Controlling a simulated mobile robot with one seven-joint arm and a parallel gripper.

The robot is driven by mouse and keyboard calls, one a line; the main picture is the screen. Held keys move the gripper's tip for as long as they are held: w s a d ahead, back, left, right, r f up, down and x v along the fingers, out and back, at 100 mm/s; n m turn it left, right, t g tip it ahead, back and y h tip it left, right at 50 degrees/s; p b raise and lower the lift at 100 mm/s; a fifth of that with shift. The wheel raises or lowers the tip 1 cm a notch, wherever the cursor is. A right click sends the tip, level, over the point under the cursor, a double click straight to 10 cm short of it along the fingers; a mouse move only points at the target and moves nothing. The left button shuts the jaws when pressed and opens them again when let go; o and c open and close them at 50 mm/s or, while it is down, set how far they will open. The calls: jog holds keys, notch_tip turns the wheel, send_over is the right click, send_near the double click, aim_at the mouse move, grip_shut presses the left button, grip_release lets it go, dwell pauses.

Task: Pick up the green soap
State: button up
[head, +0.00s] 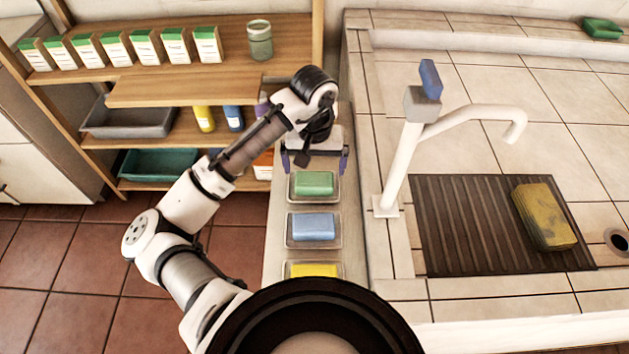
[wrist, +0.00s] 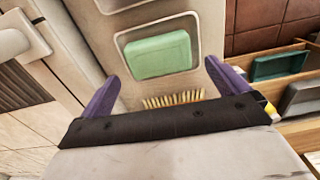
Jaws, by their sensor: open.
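The green soap (head: 314,183) is a rounded bar lying in a clear shallow dish (head: 336,199) on the narrow ledge left of the faucet. My gripper (head: 315,163) is open and empty, just behind the soap, its two purple fingers apart. In the wrist view the green soap (wrist: 158,54) lies in its dish, ahead of my gripper (wrist: 162,82) and roughly centred between its fingers. I cannot tell the exact height of the fingers above the ledge. Nothing hides the soap in either view.
A blue soap (head: 313,227) and a yellow soap (head: 313,269) lie in dishes nearer on the ledge. A brush (wrist: 173,99) shows by the fingers. The faucet (head: 401,165) rises at right. The shelf (head: 180,91) at left holds boxes and trays. A sponge (head: 545,216) lies on the dark ribbed mat.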

aim_at(315, 176)
jog(key=shift+w+f+p, duration=0.1)
jog(key=shift+f+p, duration=0.25)
jog(key=shift+f, duration=1.65)
jog(key=c, duration=1)
jog(key=shift+r, duration=0.1)
notch_tip(315, 176, up, 20)
jog(key=shift+b, duration=0.45)
